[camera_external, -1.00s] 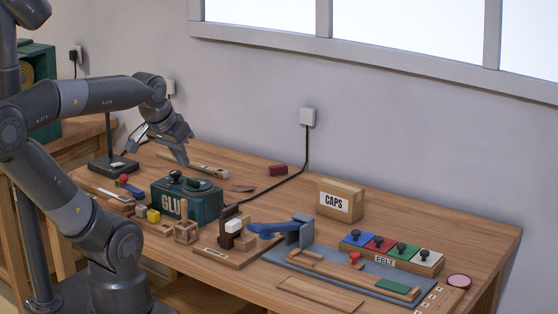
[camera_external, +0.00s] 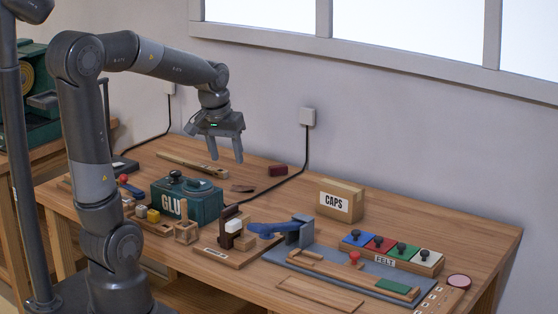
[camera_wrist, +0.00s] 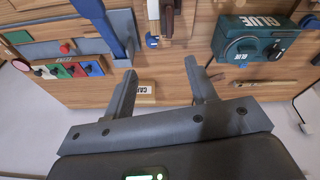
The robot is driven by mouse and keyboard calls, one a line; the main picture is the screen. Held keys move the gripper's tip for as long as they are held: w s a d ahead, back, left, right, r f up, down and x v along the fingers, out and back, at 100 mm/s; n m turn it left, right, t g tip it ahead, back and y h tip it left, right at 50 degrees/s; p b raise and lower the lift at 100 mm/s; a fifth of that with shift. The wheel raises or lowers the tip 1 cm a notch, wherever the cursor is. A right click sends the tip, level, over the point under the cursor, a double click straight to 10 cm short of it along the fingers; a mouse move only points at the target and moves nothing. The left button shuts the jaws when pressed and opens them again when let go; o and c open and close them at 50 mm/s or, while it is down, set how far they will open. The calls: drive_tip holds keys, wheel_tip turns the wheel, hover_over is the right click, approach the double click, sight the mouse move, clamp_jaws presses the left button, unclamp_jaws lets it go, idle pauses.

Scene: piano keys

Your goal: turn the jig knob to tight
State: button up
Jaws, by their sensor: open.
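The jig is a grey-blue base plate (camera_external: 327,267) with wooden rails and a grey upright block, at the bench's front right. A small red knob (camera_external: 354,258) stands on it, and appears to be the jig knob; its setting cannot be read. The red knob also shows at upper left in the wrist view (camera_wrist: 64,48).
A green GLUE box (camera_external: 187,199) and a wooden stand with a white block (camera_external: 234,226) stand left of the jig. A CAPS box (camera_external: 341,201) and a FELT rack with coloured pads (camera_external: 392,253) stand behind it. A cable crosses the back.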

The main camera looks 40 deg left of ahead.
drive_tip(key=w+d+f+n+g, duration=0.2)
drive_tip(key=w+d+f+g, duration=0.1)
drive_tip(key=w+f, duration=0.9)
wheel_tip(320, 180, down, 11)
drive_tip(key=shift+w+r, duration=0.1)
drive_tip(key=shift+c, duration=0.2)
drive_tip(key=c, duration=0.9)
